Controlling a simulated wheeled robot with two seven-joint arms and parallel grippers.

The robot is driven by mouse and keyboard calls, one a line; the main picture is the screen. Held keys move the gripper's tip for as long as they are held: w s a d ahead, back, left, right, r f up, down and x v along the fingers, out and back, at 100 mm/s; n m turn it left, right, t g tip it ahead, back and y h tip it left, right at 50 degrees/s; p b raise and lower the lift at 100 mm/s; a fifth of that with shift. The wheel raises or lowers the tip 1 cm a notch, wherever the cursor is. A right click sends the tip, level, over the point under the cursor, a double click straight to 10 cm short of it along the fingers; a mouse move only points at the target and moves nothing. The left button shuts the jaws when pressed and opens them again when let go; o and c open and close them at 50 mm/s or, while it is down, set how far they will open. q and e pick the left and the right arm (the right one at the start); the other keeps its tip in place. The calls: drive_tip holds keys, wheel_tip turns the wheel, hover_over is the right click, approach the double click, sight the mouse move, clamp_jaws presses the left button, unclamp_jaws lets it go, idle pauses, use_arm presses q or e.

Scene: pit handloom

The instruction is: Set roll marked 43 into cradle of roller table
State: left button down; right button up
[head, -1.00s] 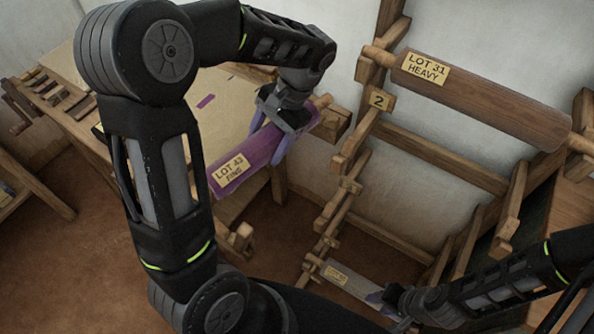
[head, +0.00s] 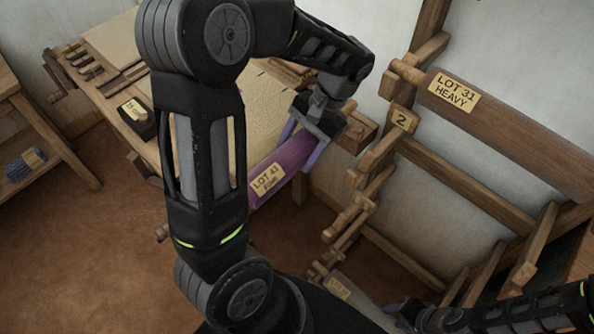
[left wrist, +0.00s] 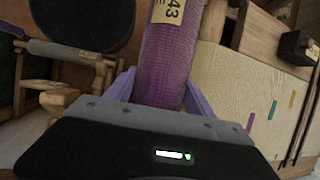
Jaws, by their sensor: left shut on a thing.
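The purple roll (head: 290,158) has a cream label reading LOT 43. My left gripper (head: 295,156) is shut around it, one finger on each side, and holds it tilted beside the cloth-covered wooden table (head: 262,92). In the left wrist view the roll (left wrist: 165,70) rises between the fingers, with 43 readable on its label. I cannot make out an empty cradle clearly. My right gripper (head: 402,318) is at the bottom edge near a pale labelled roll (head: 338,287); its jaws are unclear.
A wooden rack, plate marked 2 (head: 402,119), stands right, holding a brown LOT 31 HEAVY roll (head: 510,130). A dark labelled block (head: 133,115) is on the table. A shelf with a blue bundle (head: 22,163) stands left. Brown floor (head: 80,260) is open at lower left.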

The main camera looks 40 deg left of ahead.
sight(298, 160)
use_arm(q)
wheel_tip(298, 160, down, 4)
drive_tip(key=shift+r, duration=0.15)
wheel_tip(298, 160, down, 4)
drive_tip(key=shift+r, duration=0.1)
idle(0.4)
drive_tip(key=shift+c, duration=1.8)
unclamp_jaws()
